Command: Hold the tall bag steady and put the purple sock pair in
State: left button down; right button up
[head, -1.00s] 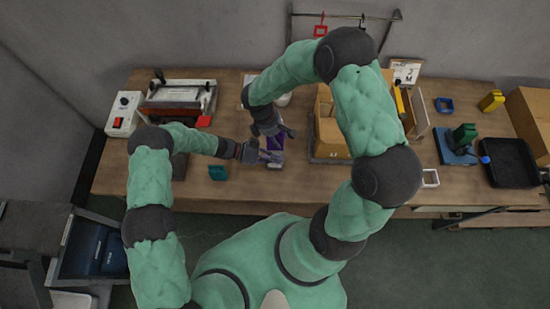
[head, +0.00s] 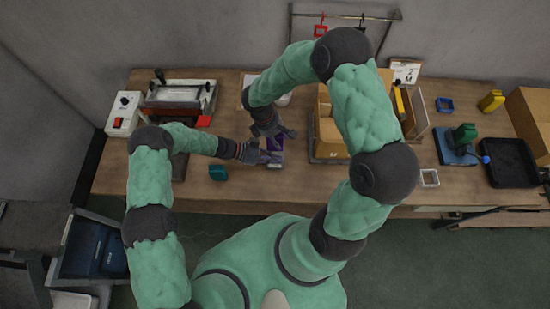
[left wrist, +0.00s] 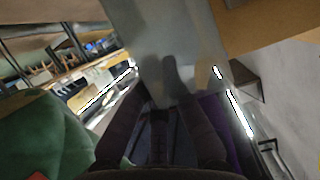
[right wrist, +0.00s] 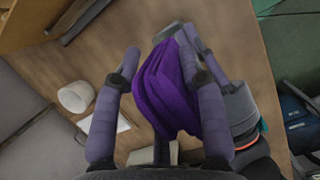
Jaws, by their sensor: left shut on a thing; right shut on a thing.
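The purple sock pair (right wrist: 165,90) is folded and upright between the fingers of my right gripper (right wrist: 167,72), which is shut on it. In the head view it is a small purple patch (head: 275,143) between my two grippers. My left gripper (head: 272,158) is just in front of the right gripper (head: 287,132). In the left wrist view a clear, greyish film that looks like the tall bag (left wrist: 150,45) rises in front of the left fingers (left wrist: 160,105), with bright glints along its sides. The left fingers are shut on it. The bag's mouth cannot be made out.
A cardboard box (head: 330,137) stands just right of the grippers. A teal block (head: 218,173) lies at front left, with a sealer-like machine (head: 180,97) behind it. A white cup (right wrist: 76,97) stands beyond the right gripper. The front middle of the table (head: 300,190) is clear.

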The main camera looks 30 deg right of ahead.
jog(key=shift+f, duration=0.4)
pick_arm(q)
jog(key=c, duration=1.4)
grip_release()
jog(key=shift+o, duration=0.2)
jog(key=v, duration=1.2)
